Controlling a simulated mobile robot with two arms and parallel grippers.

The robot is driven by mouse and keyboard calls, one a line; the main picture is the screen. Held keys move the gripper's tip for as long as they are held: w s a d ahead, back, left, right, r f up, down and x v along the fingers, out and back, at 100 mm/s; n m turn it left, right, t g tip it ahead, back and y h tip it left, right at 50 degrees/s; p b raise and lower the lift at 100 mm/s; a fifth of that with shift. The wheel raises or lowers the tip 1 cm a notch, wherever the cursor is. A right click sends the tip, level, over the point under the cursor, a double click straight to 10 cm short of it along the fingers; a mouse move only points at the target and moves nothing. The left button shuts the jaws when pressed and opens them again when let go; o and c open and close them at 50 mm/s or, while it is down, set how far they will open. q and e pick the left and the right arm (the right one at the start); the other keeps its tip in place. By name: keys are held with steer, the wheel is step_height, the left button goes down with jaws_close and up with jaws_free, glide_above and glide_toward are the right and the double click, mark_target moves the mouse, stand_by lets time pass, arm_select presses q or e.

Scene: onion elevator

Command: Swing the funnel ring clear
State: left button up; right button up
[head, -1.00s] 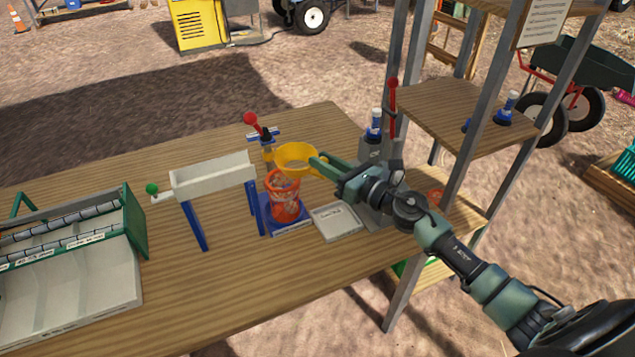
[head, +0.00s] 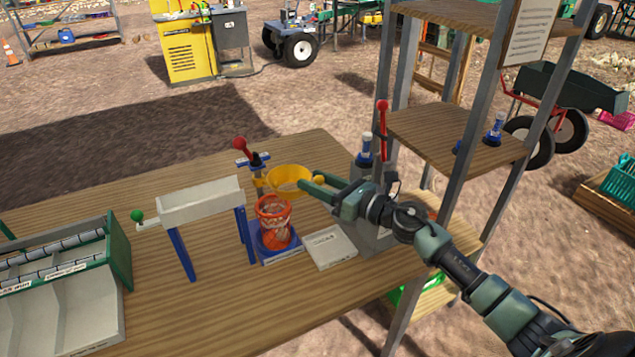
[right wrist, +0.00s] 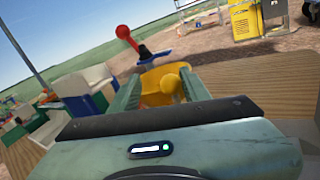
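The yellow funnel ring (head: 290,179) sits on the stand with the red-knobbed lever (head: 240,143), above and slightly behind the red mesh bag (head: 273,225). The bag's open top largely shows. A round yellow knob (head: 319,179) sticks out from the ring's right side. My right gripper (head: 309,181) is open, with its green fingers on either side of the knob. In the right wrist view the knob (right wrist: 170,84) and ring (right wrist: 155,80) show between the spread fingers (right wrist: 161,88), with gaps beside the knob. My left gripper is out of view.
A white trough (head: 200,207) on blue legs stands left of the bag. A flat white box (head: 329,247) lies right of it. A grey sorting bin (head: 85,310) is at the table's left. A shelf rack (head: 450,140) stands close on the right.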

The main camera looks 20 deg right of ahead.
steer(key=shift+f, duration=0.1)
steer(key=shift+s+d, duration=0.1)
steer(key=shift+s, duration=0.05)
steer(key=b+v, duration=0.2)
steer(key=v, duration=0.5)
steer(key=shift+s, duration=0.2)
steer(key=shift+d, duration=0.1)
steer(key=shift+c, duration=0.4)
